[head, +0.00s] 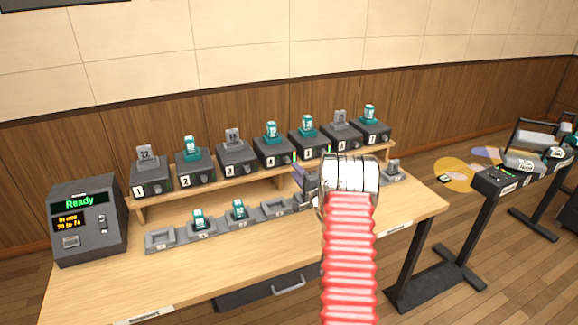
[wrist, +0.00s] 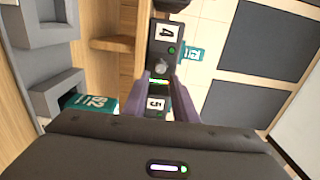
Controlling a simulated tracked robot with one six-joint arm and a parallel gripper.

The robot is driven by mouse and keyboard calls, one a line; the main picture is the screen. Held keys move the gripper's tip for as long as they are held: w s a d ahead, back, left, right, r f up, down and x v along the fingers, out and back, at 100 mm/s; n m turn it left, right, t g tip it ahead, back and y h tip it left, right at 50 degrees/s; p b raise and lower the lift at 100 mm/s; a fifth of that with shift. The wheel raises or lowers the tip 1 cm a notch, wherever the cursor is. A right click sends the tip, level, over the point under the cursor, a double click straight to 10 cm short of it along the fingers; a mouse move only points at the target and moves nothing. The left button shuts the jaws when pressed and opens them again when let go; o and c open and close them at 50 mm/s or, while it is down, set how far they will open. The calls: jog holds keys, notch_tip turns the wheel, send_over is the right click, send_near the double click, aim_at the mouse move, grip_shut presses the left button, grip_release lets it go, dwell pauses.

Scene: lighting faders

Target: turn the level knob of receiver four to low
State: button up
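Receiver four (head: 272,154) is a dark box on the shelf with a white number plate and a teal pack on top. In the wrist view, receiver four (wrist: 164,45) shows its plate, a green light and its grey level knob (wrist: 161,65). I cannot tell where the knob points. My gripper (wrist: 160,80) is open, its two purple fingers apart with the tips just short of the knob. In the head view, my gripper (head: 302,176) is in front of the shelf, partly hidden behind my red arm.
Receiver five (head: 307,142) stands right beside receiver four; in the wrist view, receiver five (wrist: 157,105) shows between the fingers. Below the shelf is a row of grey cradles (head: 161,238), some with teal packs. A console (head: 87,222) reading Ready stands at left.

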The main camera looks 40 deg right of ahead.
aim_at(288, 162)
jog(key=shift+x, duration=3.3)
jog(key=shift+c, duration=0.5)
jog(key=shift+f, duration=0.1)
grip_shut()
